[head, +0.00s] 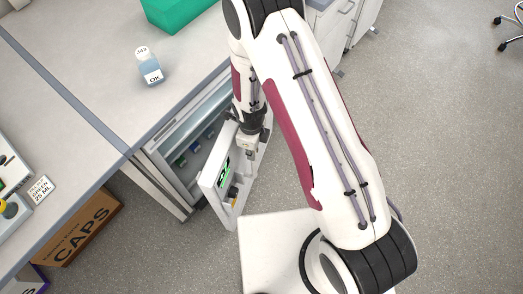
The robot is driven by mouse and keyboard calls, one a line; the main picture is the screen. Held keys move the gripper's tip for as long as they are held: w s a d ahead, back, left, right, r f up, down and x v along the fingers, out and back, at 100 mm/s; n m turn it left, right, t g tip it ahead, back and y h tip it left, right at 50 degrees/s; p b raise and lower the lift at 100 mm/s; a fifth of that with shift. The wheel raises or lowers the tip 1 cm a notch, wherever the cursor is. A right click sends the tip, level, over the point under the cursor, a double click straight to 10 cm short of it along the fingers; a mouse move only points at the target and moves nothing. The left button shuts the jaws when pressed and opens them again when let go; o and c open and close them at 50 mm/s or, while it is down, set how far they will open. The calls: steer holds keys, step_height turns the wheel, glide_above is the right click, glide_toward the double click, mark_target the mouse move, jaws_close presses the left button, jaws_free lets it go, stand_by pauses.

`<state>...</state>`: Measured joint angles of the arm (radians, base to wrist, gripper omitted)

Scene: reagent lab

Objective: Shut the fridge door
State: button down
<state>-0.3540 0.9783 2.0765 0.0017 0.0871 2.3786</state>
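The small white fridge (168,159) is set under the bench, and its door (211,178) stands open, swung out over the floor. Inside the fridge, shelves with small dark and green-capped items show. My gripper (249,148) is at the door's upper part, beside or over its top edge. I cannot tell whether it touches the door. Its fingers are small and partly hidden, so their opening cannot be made out.
A cardboard box marked CAPS (83,226) sits on the floor at the left. White drawers (345,25) stand behind my arm.

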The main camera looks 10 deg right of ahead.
steer(key=shift+w+a, duration=0.25)
steer(key=shift+a, duration=0.5)
steer(key=shift+w+a, duration=0.25)
steer(key=shift+a, duration=0.5)
steer(key=c, duration=2)
jaws_free()
steer(key=shift+o, duration=0.2)
steer(key=shift+r, duration=0.15)
steer(key=shift+r, duration=5.85)
